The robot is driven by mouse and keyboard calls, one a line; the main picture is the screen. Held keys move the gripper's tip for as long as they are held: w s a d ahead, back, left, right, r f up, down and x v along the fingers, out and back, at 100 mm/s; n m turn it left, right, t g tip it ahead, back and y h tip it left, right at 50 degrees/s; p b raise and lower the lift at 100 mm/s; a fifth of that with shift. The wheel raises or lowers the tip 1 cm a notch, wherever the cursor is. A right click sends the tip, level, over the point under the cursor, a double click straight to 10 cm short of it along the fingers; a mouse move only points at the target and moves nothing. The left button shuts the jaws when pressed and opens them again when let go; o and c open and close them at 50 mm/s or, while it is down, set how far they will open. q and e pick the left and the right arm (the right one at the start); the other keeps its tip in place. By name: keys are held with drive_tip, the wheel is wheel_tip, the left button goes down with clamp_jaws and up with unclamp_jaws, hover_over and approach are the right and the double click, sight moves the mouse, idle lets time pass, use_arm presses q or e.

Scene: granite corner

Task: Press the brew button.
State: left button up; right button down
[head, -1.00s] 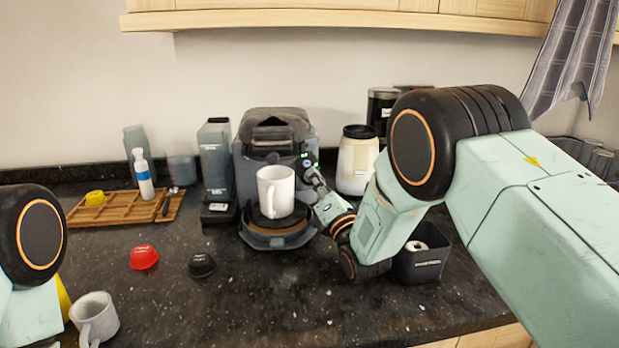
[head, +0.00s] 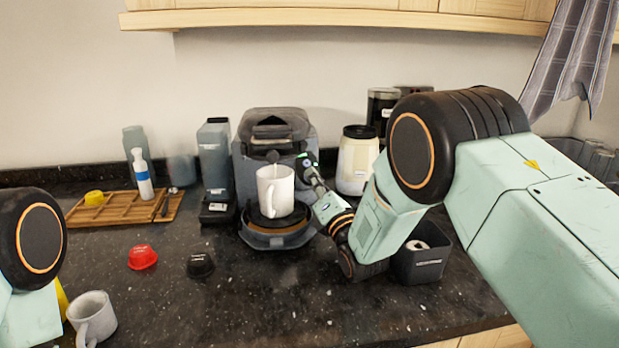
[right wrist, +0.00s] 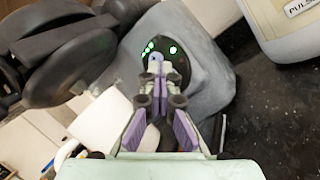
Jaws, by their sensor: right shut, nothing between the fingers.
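The grey coffee machine (head: 245,160) stands against the back wall, with a white mug (head: 274,192) upright on its round base. My right gripper (head: 305,162) is shut and empty, with its tips at the right front of the machine. In the right wrist view, the closed fingertips (right wrist: 157,66) reach the dark round control panel (right wrist: 178,68), which shows green lights. A pale bluish round spot, perhaps the brew button (right wrist: 155,57), shows right at the tips and is partly covered. I cannot tell whether it is pressed in. My left gripper is out of view.
A jar (head: 357,162) stands right of the machine, and a dark bin (head: 425,260) sits beside my right forearm. A red capsule (head: 142,257) and a black capsule (head: 200,265) lie on the counter. Another mug (head: 92,316) stands at the front left.

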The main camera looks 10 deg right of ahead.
drive_tip(key=shift+s+r, duration=0.1)
drive_tip(key=shift+s, duration=0.1)
drive_tip(key=shift+s+d+r+p, duration=0.2)
drive_tip(key=shift+s+r+p, duration=0.1)
drive_tip(key=shift+s+p, duration=0.25)
drive_tip(key=s+r+p, duration=0.1)
drive_tip(key=s, duration=0.1)
drive_tip(key=s+d+r+p, duration=0.1)
drive_tip(key=s+p, duration=0.1)
drive_tip(key=shift+r, duration=0.2)
idle(0.3)
idle(0.6)
